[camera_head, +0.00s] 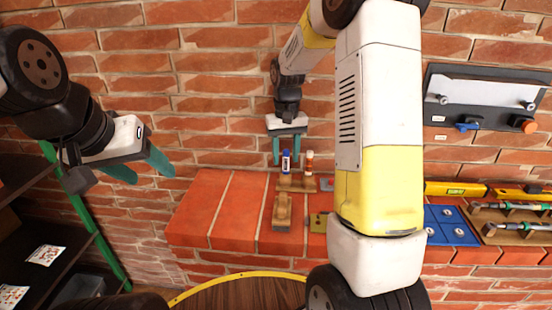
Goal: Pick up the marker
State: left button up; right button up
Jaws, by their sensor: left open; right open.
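A blue marker-like item with a pale band (286,163) stands upright in a wooden holder (298,184) on the brick ledge. A second upright item, white with an orange-brown top (309,163), stands just to its right. Which of the two is the marker is too small to tell. My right gripper (287,161) is open and points down, its green fingers appearing on either side of the blue item; contact cannot be told. My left gripper (148,174) is open and empty, well to the left in front of the brick wall.
A wooden block (282,212) lies on the ledge in front of the holder. To the right are a blue tray (449,226), a yellow level (455,189) and tools on a wooden rack. A dark shelf (40,225) stands at left. The ledge's left part is bare.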

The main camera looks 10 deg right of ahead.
notch_tip(320, 180, down, 2)
jog(key=shift+f, duration=0.1)
grip_shut()
jog(key=shift+r, duration=0.2)
